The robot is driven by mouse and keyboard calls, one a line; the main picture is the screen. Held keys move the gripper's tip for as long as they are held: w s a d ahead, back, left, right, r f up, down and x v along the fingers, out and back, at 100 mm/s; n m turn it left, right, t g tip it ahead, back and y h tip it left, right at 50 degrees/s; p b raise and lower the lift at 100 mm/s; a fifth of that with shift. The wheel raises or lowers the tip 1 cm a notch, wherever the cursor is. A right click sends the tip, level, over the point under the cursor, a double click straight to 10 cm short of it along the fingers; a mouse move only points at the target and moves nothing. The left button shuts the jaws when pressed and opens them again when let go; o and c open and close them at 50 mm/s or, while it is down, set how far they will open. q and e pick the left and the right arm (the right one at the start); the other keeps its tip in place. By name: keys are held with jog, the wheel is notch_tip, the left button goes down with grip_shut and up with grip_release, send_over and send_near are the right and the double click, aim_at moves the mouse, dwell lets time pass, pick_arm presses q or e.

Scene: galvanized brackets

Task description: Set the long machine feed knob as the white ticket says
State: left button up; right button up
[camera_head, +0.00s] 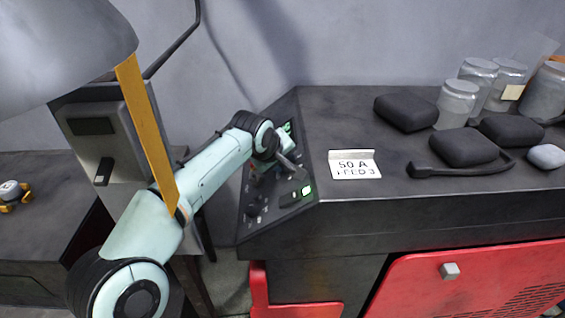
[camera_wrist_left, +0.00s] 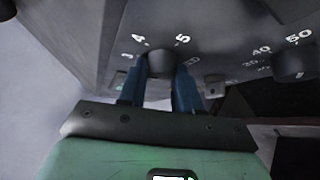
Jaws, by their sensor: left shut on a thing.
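The white ticket (camera_head: 356,165) stands on the dark bench top and reads "50 A" above what looks like "FEED 3". The sloped control panel (camera_head: 282,212) of the long machine is left of it. My left gripper (camera_head: 290,168) reaches over this panel. In the left wrist view, the blue fingers of my left gripper (camera_wrist_left: 159,88) are shut around a dark round knob (camera_wrist_left: 160,64). Marks 3, 4 and 5 show around this knob; I cannot make out its pointer. A second dark knob (camera_wrist_left: 288,66), with marks such as 40 and 50, is to the right. My right gripper is not in view.
Black padded cases (camera_head: 405,113) and glass jars (camera_head: 457,103) stand on the bench at the right. A grey machine box (camera_head: 100,140) stands behind my left arm, and a yellow-grey item (camera_head: 12,194) lies far left. The bench around the ticket is clear.

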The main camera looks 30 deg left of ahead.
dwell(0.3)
pick_arm(q)
jog(key=o, duration=0.8)
jog(key=shift+c, duration=0.2)
jog(key=v, duration=1.3)
jog(key=shift+s+r+p, duration=0.2)
jog(key=shift+p, duration=0.25)
